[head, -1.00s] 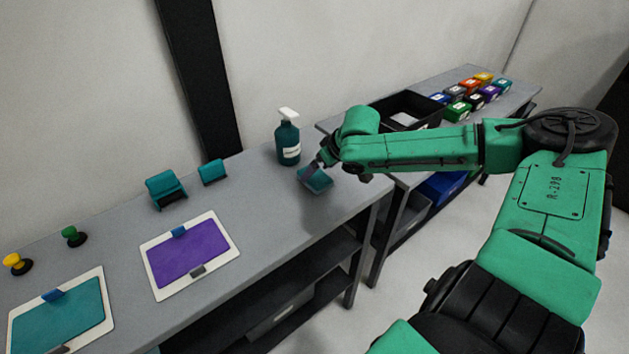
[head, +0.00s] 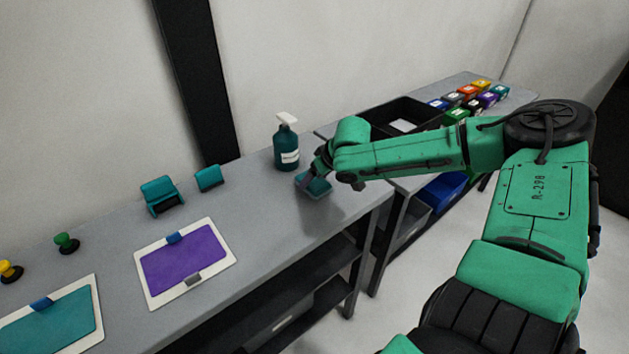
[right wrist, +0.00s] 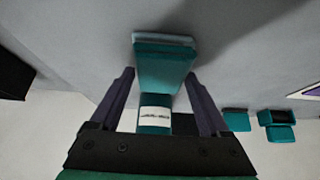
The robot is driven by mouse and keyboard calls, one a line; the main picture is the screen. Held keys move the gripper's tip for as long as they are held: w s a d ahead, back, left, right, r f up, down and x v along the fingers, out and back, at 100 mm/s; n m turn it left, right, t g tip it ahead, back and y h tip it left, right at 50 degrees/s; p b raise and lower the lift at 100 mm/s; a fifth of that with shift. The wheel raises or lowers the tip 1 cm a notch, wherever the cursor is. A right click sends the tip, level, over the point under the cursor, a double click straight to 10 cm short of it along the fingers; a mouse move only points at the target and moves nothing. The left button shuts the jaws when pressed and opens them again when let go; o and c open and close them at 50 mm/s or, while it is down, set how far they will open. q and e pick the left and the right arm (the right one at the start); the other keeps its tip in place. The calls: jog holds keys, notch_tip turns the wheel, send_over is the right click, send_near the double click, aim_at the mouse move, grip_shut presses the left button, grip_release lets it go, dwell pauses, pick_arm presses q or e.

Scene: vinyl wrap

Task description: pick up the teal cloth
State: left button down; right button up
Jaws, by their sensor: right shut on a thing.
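The teal cloth (head: 319,187) is a small folded block at the right part of the grey table, just in front of the spray bottle. My right gripper (head: 309,180) reaches down to it from above and is shut on it. In the right wrist view the cloth (right wrist: 165,62) sits between the two fingertips of the right gripper (right wrist: 160,76). I cannot tell whether the cloth is clear of the table top. The arm hides part of it in the head view. My left gripper is not in view.
A teal spray bottle (head: 286,147) stands close behind the cloth. Two teal holders (head: 160,195) (head: 209,178) and a board with a purple sheet (head: 185,266) lie further left. A black tray (head: 405,113) and several small coloured boxes (head: 467,90) are on the right bench.

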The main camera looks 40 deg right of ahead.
aim_at(316, 181)
notch_tip(316, 181, up, 20)
jog(key=p, duration=0.2)
